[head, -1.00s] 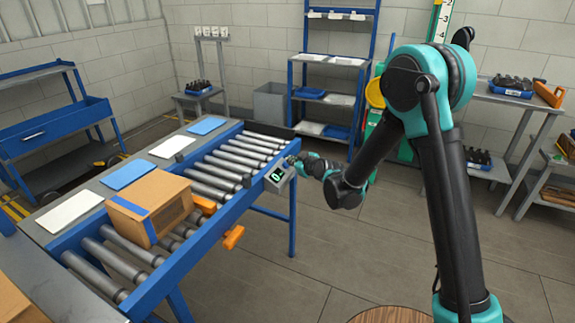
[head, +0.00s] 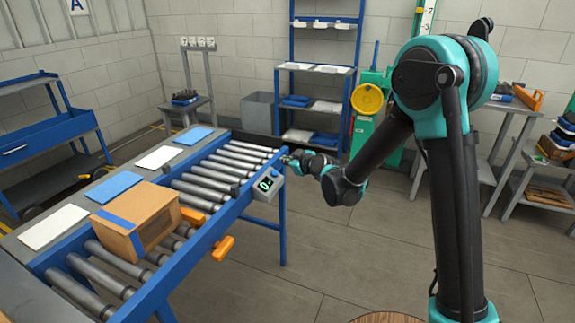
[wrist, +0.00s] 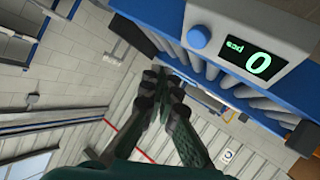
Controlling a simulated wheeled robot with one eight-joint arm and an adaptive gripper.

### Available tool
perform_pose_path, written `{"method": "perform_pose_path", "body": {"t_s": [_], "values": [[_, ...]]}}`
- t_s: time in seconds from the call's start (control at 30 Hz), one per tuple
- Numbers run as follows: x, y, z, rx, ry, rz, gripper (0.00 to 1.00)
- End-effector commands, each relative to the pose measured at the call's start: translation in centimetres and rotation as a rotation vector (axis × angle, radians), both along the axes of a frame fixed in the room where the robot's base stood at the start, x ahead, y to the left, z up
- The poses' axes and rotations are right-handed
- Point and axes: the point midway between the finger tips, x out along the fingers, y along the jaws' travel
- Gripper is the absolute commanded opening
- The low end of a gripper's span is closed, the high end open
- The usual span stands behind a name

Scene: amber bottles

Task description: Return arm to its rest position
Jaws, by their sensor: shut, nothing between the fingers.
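My gripper (head: 289,160) is at the end of my arm, just beyond the small display box at the right edge of the roller conveyor (head: 232,205). In the wrist view my gripper (wrist: 170,88) has its fingers together with nothing held. The display box (head: 267,184) shows a green 0 and has a blue knob; it is also large and close at the top right of the wrist view (wrist: 250,40). My fingers appear apart from the box.
Blue and white pads lie along the far side. A grey bin (head: 258,112) and a blue shelf rack (head: 314,69) stand behind.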

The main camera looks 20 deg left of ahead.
Motion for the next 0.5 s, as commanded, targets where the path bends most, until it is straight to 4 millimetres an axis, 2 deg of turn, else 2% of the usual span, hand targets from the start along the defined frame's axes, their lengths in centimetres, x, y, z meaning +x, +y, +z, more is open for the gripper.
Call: {"method": "perform_pose_path", "body": {"t_s": [0.17,0.27,0.37,0.5], "values": [[0.0,-0.6,0.1,-0.002,0.008,-0.007,0.00],[0.0,-3.0,0.4,-0.013,0.043,-0.035,0.00],[-0.3,-7.6,0.6,-0.031,0.110,-0.090,0.00],[-1.8,-15.4,0.6,-0.062,0.233,-0.202,0.00]]}}
